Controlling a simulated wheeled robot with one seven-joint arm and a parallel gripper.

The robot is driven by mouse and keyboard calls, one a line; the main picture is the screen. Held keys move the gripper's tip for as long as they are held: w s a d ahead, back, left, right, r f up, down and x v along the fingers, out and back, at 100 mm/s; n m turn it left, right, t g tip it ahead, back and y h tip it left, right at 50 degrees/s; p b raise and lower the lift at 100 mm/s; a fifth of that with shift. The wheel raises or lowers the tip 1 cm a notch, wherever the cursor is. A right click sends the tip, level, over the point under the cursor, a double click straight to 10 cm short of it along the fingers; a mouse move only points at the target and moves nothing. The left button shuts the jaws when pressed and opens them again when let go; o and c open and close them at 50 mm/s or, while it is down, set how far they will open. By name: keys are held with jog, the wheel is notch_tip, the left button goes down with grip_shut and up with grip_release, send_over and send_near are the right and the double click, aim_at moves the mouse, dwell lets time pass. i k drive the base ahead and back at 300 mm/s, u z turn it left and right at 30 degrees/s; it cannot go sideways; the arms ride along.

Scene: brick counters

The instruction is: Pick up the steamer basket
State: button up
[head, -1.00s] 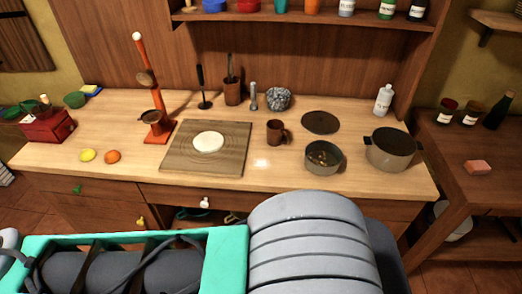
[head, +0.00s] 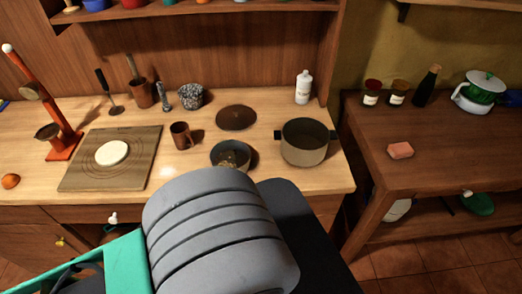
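A small round dark grey vessel (head: 230,156) with a speckled inside sits near the front edge of the light wooden counter. It may be the steamer basket, but I cannot tell for sure. My arm fills the lower middle of the head view and covers the counter edge just below this vessel. My gripper is not in view, so whether it is open or shut is hidden.
A larger pot (head: 304,142) stands to the right of the vessel, a brown mug (head: 181,136) to its left, and a flat dark disc (head: 236,118) behind it. A board (head: 78,174) holds a pale round. A lower table (head: 440,170) stands at right.

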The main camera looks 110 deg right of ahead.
aim_at(227, 148)
jog(key=k, duration=0.7)
jog(key=z, duration=1)
jog(key=i, duration=0.5)
jog(key=z, duration=0.05)
